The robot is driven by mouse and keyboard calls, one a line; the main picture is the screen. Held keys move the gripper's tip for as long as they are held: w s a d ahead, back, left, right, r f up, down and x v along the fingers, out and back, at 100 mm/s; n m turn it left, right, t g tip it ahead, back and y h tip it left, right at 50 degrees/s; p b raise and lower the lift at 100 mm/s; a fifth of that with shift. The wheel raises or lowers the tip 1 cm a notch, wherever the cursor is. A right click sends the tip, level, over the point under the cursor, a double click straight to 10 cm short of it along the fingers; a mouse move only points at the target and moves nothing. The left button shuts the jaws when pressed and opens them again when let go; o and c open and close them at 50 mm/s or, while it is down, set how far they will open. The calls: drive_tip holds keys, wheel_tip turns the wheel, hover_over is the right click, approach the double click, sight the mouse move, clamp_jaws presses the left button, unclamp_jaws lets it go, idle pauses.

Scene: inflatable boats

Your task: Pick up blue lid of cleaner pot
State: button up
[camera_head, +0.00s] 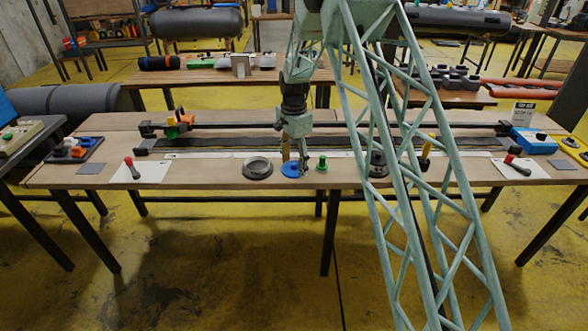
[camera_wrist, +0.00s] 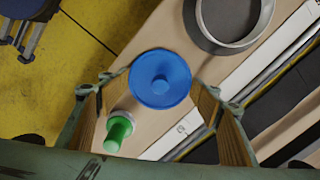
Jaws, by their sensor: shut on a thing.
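The blue lid (camera_head: 291,170) is a round disc with a raised centre knob, at the front middle of the long wooden table. In the wrist view the lid (camera_wrist: 160,72) is face-on between my fingers. My gripper (camera_head: 294,164) points down from above and is shut on the lid; it also shows in the wrist view (camera_wrist: 155,92) with a wooden-looking finger on each side. I cannot tell whether the lid touches the table. A grey round pot (camera_head: 257,168) with a thick rim and dark inside stands left of the lid; it also shows in the wrist view (camera_wrist: 207,35).
A green knobbed piece (camera_head: 322,163) stands close right of the lid, near one finger in the wrist view (camera_wrist: 118,131). A white strip (camera_head: 215,154) runs behind. A dark round piece (camera_head: 378,163) is partly hidden by my arm. Free table (camera_head: 205,174) lies left of the pot.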

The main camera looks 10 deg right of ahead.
sight(294, 164)
drive_tip(key=shift+r, duration=0.15)
drive_tip(key=shift+r+p, duration=0.55)
drive_tip(key=shift+r, duration=1.15)
drive_tip(key=s+r+p, duration=0.1)
drive_tip(key=s, duration=1.5)
drive_tip(key=shift+r, duration=0.15)
drive_tip(key=shift+w+p, duration=0.15)
drive_tip(key=shift+p, duration=0.2)
